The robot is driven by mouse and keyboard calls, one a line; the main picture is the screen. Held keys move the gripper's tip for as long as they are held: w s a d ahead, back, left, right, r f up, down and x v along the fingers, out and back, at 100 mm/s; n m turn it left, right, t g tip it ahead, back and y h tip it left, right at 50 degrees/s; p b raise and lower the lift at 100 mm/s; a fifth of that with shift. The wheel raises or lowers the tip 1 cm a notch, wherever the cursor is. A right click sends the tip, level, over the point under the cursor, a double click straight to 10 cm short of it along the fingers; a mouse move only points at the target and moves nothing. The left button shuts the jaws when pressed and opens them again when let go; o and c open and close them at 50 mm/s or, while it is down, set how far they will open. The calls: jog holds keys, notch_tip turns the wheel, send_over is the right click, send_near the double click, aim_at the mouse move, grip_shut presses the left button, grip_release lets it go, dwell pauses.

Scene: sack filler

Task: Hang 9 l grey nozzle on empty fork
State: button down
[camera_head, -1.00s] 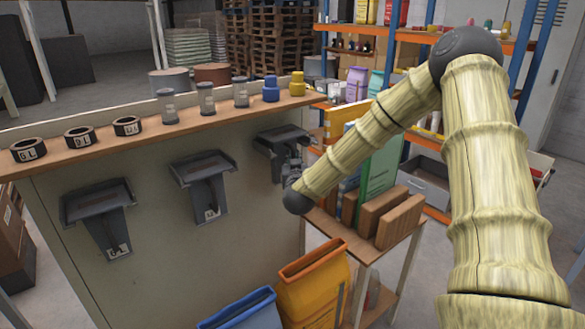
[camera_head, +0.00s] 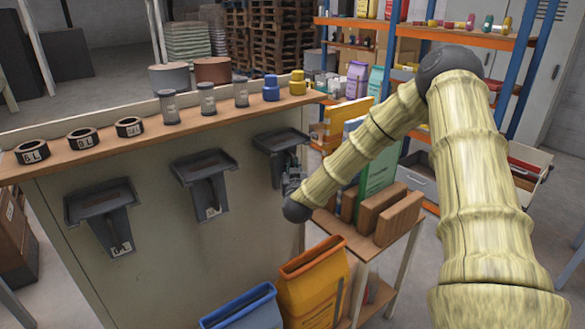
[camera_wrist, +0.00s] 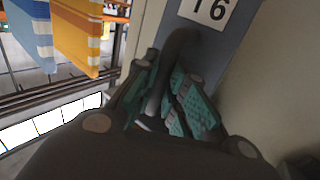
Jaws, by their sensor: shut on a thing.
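Three dark grey tray-topped pieces with white labels are on the panel's front, at left (camera_head: 98,205), middle (camera_head: 203,166) and right (camera_head: 281,141). Their label lettering is too small to read surely in the head view. My gripper (camera_head: 292,172) is at the right piece and covers part of its lower stem. In the wrist view my gripper (camera_wrist: 172,102) has its teal pads shut around a dark curved handle (camera_wrist: 176,60). Behind it is a grey plate with a white label (camera_wrist: 208,12) that appears as "16" in this view. No bare fork can be clearly made out.
Black labelled rings (camera_head: 83,141) and several clear, blue and yellow pieces stand on the wooden ledge (camera_head: 55,168). An orange sack (camera_head: 312,288) and a blue sack (camera_head: 243,308) stand below. A small wooden stand with boards (camera_head: 398,218) is close right of my wrist.

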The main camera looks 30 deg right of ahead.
jog(key=c, duration=1.5)
grip_release()
jog(key=shift+r, duration=0.1)
jog(key=shift+s+a, duration=0.15)
jog(key=b+v, duration=0.5)
jog(key=v, duration=0.6)
jog(key=shift+s+a, duration=0.15)
jog(key=shift+s, duration=0.15)
